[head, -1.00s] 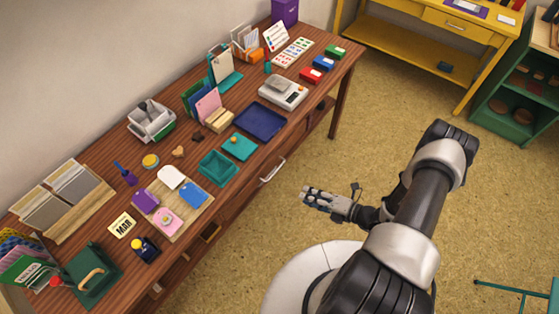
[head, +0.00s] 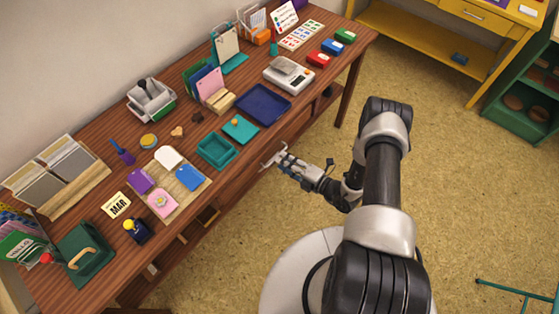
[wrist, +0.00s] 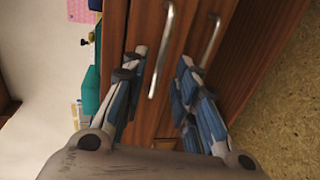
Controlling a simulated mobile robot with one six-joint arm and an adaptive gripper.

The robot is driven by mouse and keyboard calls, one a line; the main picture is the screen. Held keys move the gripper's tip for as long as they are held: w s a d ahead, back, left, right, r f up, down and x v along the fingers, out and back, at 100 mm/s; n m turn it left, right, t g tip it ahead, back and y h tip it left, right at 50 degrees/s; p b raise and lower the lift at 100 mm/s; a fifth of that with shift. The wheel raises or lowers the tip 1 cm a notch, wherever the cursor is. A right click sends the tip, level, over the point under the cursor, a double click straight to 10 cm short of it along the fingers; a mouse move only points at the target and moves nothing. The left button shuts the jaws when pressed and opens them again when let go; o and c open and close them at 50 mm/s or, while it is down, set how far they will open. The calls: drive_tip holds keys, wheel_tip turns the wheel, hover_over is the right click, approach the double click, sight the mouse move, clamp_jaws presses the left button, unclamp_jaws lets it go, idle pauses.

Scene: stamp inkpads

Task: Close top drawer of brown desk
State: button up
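The brown desk (head: 75,185) runs diagonally through the head view. Its upper drawer handle (wrist: 161,50) is a silver bar in the wrist view, on a brown drawer front (wrist: 146,22). My gripper (head: 273,161) is at the desk's front side in the head view, close to a drawer handle. In the wrist view my gripper (wrist: 160,62) is open, with one finger on each side of the upper handle and nothing clasped. A second handle (wrist: 210,40) is right of it, on the drawer below. How far the top drawer sticks out is hard to tell.
The desktop holds a teal tray (head: 216,150), a dark blue tray (head: 264,104), a scale (head: 288,74) and stamp items. A yellow table (head: 400,25) and a green shelf (head: 520,120) stand at the right.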

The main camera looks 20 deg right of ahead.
drive_tip(key=shift+b+x, duration=0.3)
drive_tip(key=shift+x, duration=1.35)
clamp_jaws()
